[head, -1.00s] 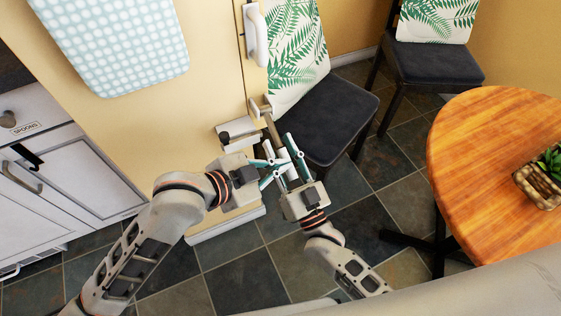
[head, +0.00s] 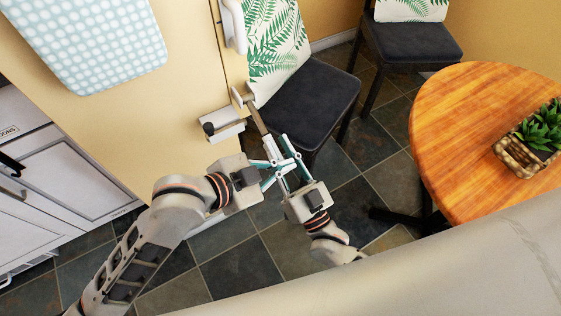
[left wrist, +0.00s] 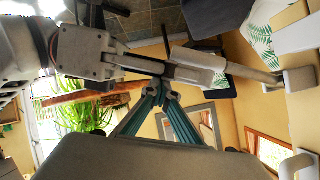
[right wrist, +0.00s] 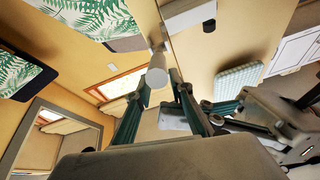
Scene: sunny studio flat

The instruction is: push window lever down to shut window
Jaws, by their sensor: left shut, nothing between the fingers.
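A metal bracket with a grey rod-like lever (head: 257,118) sticks out from the edge of the cream wall panel. The lever's rounded end also shows in the right wrist view (right wrist: 157,77), and its length shows in the left wrist view (left wrist: 250,73). My right gripper (head: 276,149) is open at the lever's free end; its teal fingertips are apart on either side of that end in the right wrist view. I cannot tell whether they touch it. My left gripper (head: 277,164) is shut and empty, just below the lever's end, close to the right gripper's fingers.
A white fitting with a dark knob (head: 223,126) is on the panel beside the lever. A white handle (head: 232,25) is higher up. A dark chair (head: 312,100) stands close behind the grippers. A round wooden table (head: 455,130) is at right, white cabinets (head: 70,185) at left.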

